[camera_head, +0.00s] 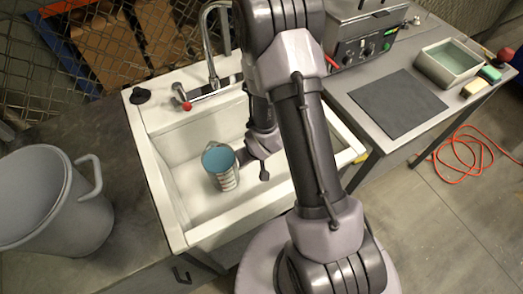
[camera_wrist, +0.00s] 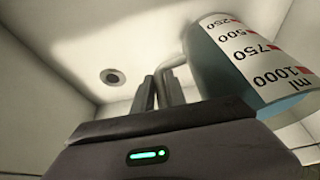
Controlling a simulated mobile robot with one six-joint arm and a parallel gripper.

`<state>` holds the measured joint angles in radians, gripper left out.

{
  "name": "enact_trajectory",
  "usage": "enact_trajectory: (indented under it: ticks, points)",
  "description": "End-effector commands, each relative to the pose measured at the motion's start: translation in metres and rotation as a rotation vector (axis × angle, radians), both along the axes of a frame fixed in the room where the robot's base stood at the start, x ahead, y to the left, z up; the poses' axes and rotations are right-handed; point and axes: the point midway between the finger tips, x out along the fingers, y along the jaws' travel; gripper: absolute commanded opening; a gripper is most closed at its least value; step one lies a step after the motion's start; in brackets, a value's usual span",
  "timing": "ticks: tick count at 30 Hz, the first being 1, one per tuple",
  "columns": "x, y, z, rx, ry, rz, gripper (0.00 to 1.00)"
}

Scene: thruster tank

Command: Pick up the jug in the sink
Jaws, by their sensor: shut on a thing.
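The jug (camera_head: 223,178) is in the white sink (camera_head: 185,205), showing a blue top surface. In the wrist view the jug (camera_wrist: 250,65) fills the upper right, with a white label marked from 250 to 1000 ml. Its handle (camera_wrist: 172,72) runs between my fingers. My gripper (camera_wrist: 158,90) is shut on this handle, left of the jug's body in that view. In the head view my gripper (camera_head: 242,157) is beside the jug on its right, partly hidden by my own arm. I cannot tell whether the jug touches the sink floor.
A chrome faucet (camera_head: 213,70) with a red-tipped lever rises behind the sink. The drain (camera_wrist: 113,76) shows in the wrist view. A large grey pitcher (camera_head: 35,200) stands left. On the right counter are a dark mat (camera_head: 385,103), a green-lined tray (camera_head: 425,67) and sponges (camera_head: 474,88).

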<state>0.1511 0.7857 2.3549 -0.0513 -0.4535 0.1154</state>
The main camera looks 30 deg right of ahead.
Motion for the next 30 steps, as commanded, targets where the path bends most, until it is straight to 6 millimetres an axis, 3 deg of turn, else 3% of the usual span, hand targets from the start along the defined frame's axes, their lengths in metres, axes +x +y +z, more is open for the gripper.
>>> enact_trajectory:
  ticks: [6,15,30]
  points:
    - [0.0,0.033,0.002,0.0,-0.002,0.003,0.0]
    - [-0.002,0.067,0.001,0.0,-0.001,0.0,0.0]
    - [-0.002,0.091,0.001,0.0,-0.002,0.0,0.0]
